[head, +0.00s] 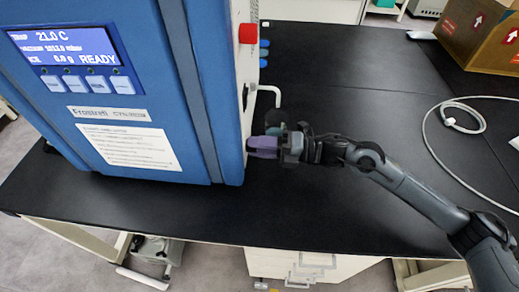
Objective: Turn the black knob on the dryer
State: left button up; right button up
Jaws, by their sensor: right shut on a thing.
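The blue freeze dryer (205,90) stands on the black bench, and its lit display (65,50) reads READY. My right gripper (262,146) reaches in from the right to the dryer's right side, low down near the front corner. Its purple-tipped jaws are shut on the black knob there. The jaws cover the knob, so its shape and angle cannot be made out. My left gripper is not in view.
Above my right gripper, a bent white pipe (268,90), blue fittings (264,52) and a red knob (248,33) stick out from the dryer's side. A cardboard box (482,35) and a white cable (460,128) lie at the right. The black bench (345,80) behind my arm is clear.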

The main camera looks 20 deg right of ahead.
jog(key=shift+n, duration=0.5)
jog(key=o, duration=1)
jog(key=shift+o, duration=0.2)
jog(key=shift+d, duration=0.1)
jog(key=p+v, duration=0.1)
jog(key=v, duration=0.9)
jog(key=shift+s+d+p, duration=0.25)
jog(key=shift+p, duration=0.15)
